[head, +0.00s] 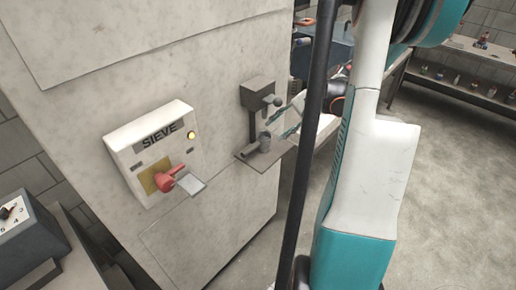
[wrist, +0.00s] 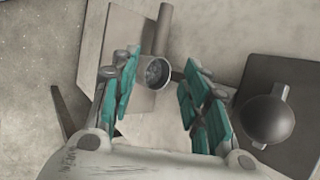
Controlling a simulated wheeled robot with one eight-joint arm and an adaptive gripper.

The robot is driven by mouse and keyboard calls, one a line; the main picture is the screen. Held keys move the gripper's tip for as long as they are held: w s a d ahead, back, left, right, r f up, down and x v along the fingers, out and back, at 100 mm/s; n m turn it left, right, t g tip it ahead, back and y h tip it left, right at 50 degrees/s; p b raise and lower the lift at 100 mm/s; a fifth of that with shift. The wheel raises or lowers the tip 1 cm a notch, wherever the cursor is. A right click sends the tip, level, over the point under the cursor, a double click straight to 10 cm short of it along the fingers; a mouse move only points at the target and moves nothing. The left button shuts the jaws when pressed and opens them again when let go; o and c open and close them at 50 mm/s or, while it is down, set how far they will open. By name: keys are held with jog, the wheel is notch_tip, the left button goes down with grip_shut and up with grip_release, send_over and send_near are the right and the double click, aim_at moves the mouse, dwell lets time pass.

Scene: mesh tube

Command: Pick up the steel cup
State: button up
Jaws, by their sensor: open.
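The steel cup (head: 265,143) is small, grey and round, and stands on a small grey shelf (head: 284,149) fixed to the machine wall. In the wrist view the cup (wrist: 157,72) shows its round open mouth, near the fingertips and in the gap between them. My gripper (head: 291,121) is open, with teal finger pads, just up and to the right of the cup in the head view. In the wrist view my gripper (wrist: 161,63) has its two fingers spread to either side of the cup. Whether either pad touches the cup cannot be told.
A grey box (head: 257,93) with a ball-ended lever is mounted above the shelf; its dark ball (wrist: 268,118) is close to my right finger in the wrist view. A SIEVE panel (head: 150,150) with a red lever (head: 167,180) is to the left. Open floor (head: 440,180) lies right.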

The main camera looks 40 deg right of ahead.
aim_at(257, 145)
jog(key=b+x, duration=0.1)
jog(key=x, duration=0.6)
jog(key=shift+w+a+f+b, duration=0.1)
jog(key=shift+w+f+b, duration=0.1)
jog(key=shift+b, duration=0.15)
jog(key=shift+b+x, duration=1)
jog(key=shift+x, duration=1.65)
jog(key=shift+s+a+r, duration=0.1)
jog(key=shift+s+a, duration=0.05)
jog(key=shift+s, duration=0.1)
grip_shut()
